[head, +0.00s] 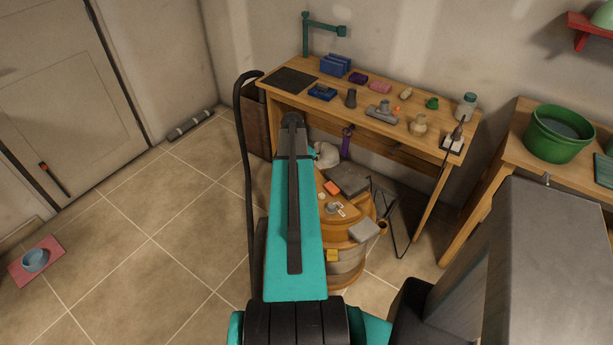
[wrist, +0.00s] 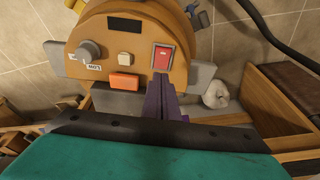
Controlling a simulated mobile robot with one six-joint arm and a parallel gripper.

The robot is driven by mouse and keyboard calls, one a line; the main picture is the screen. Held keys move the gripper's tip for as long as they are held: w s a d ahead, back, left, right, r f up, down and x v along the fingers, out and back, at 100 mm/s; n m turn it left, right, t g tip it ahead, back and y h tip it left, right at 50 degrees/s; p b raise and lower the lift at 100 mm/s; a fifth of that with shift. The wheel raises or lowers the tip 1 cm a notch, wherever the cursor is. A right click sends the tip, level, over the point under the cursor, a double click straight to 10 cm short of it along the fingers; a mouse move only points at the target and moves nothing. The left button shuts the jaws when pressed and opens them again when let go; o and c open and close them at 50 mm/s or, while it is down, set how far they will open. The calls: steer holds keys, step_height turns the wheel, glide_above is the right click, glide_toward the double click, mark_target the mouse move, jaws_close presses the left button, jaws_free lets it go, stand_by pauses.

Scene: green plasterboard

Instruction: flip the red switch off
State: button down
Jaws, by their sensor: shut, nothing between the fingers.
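The red switch (wrist: 163,56) is a rocker in a pale frame on the wooden round-topped panel (wrist: 130,35), in the wrist view. My gripper (wrist: 161,78) is shut and empty; its purple fingers point at the panel, with their tips just below the switch in the picture. I cannot tell whether they touch it. Which way the rocker is tilted is too small to tell. In the head view the wooden unit (head: 344,251) stands on the floor, partly behind my teal arm, and the switch is hidden there.
The panel also bears a grey knob (wrist: 88,51), a cream button (wrist: 125,57), an orange block (wrist: 124,82) and a dark display (wrist: 124,25). A workbench (head: 400,131) with tools stands behind. Tiled floor (head: 150,215) at left is mostly clear.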

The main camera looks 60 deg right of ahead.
steer(key=s+d+b+v, duration=0.1)
steer(key=v, duration=0.7)
steer(key=shift+w+r+b, duration=0.25)
steer(key=shift+r+b, duration=0.05)
steer(key=shift+r, duration=0.1)
steer(key=shift+w+a, duration=0.1)
